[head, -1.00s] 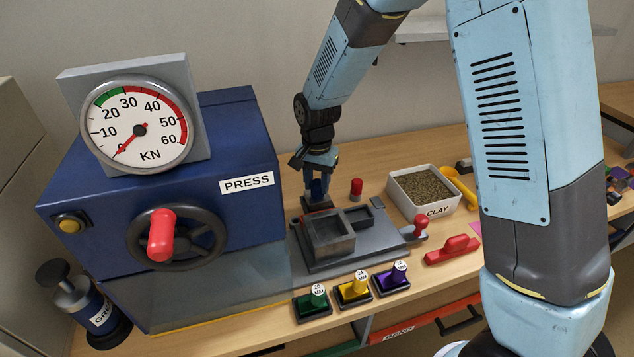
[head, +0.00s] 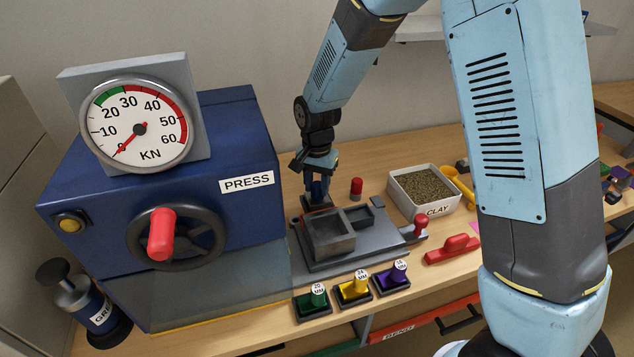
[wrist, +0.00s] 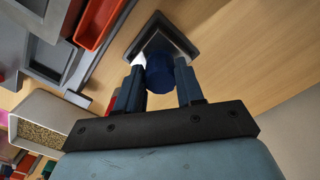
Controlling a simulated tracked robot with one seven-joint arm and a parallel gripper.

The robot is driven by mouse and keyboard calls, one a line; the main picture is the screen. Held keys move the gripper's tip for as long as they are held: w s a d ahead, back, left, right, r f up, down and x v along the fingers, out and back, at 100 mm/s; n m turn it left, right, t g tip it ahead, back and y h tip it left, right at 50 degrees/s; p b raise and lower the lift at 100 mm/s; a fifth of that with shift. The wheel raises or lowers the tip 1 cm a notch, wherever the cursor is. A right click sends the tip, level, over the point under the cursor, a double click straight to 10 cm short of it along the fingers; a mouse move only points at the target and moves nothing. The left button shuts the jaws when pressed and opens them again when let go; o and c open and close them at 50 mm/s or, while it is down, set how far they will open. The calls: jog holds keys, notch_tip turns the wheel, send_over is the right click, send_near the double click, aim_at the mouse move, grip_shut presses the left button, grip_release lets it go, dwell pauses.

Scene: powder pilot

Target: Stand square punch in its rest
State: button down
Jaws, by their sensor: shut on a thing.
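My gripper (head: 318,190) is behind the grey die fixture, low over the wooden bench. It is shut on the blue round handle (wrist: 160,74) of the square punch, one finger on each side of it in the wrist view. Beyond the handle, a dark square rest (wrist: 137,45) with a raised rim and a lighter grey metal part shows on the bench. The punch appears upright at the rest. Its lower end is partly hidden, so I cannot tell if it is fully seated.
A red-topped cylinder (head: 356,186) stands just right of the gripper. The grey die fixture (head: 322,258) lies in front, the blue press (head: 105,225) to the left, and the clay box (head: 411,203) to the right. Green, yellow and purple stamps (head: 352,288) line the front edge.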

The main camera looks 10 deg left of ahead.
aim_at(317, 184)
jog(key=shift+f, duration=0.55)
dwell(0.4)
jog(key=c, duration=0.6)
grip_release()
notch_tip(317, 184, up, 13)
jog(key=s+d+r+t, duration=0.1)
jog(key=s+d+r, duration=0.1)
jog(key=d+r, duration=0.8)
jog(key=shift+s+d+r+n+t, duration=0.45)
jog(key=shift+s+d+r+t, duration=0.5)
jog(key=shift+s+d, duration=2.45)
jog(key=shift+s+d+r+n+t, duration=0.5)
jog(key=shift+s+d+r, duration=0.85)
jog(key=shift+s+d, duration=2.05)
jog(key=shift+s+d+r+n+t, duration=0.35)
jog(key=shift+s+d+r+t, duration=1.25)
jog(key=shift+d, duration=3.05)
